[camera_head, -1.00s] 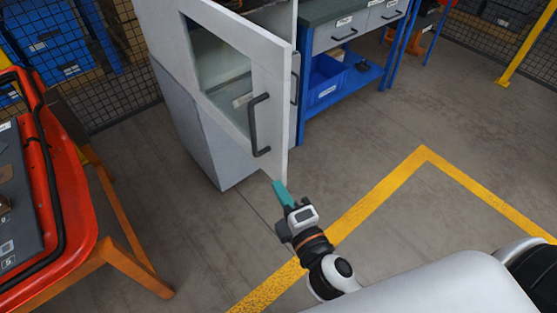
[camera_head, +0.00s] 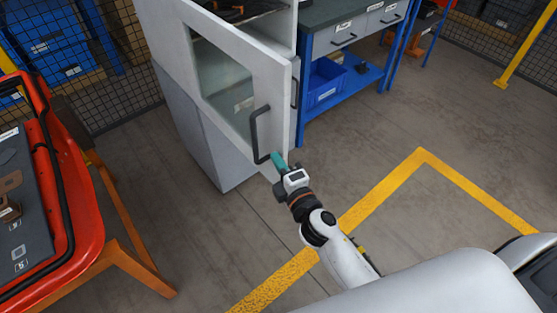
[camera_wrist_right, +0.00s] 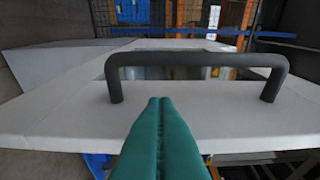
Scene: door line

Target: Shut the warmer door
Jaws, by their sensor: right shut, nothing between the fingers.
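The white warmer door (camera_head: 272,92), with a glass pane (camera_head: 225,75) and a dark bar handle (camera_head: 254,135), stands partly open on the cabinet. Part of the dark interior with a rack (camera_head: 245,8) shows above its top edge. My right gripper (camera_head: 278,160) has teal fingers pressed together, empty, at the lower end of the handle. In the right wrist view the closed fingertips (camera_wrist_right: 160,102) point at the door face (camera_wrist_right: 70,120), just below the handle bar (camera_wrist_right: 195,60). I cannot tell whether they touch the door. My left gripper is not in view.
A red cart (camera_head: 75,215) on an orange frame stands at the left. A blue workbench (camera_head: 345,75) with drawers and a blue bin (camera_head: 325,82) is right of the cabinet. The floor (camera_head: 390,110) right of the door is clear, with yellow tape (camera_head: 385,190).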

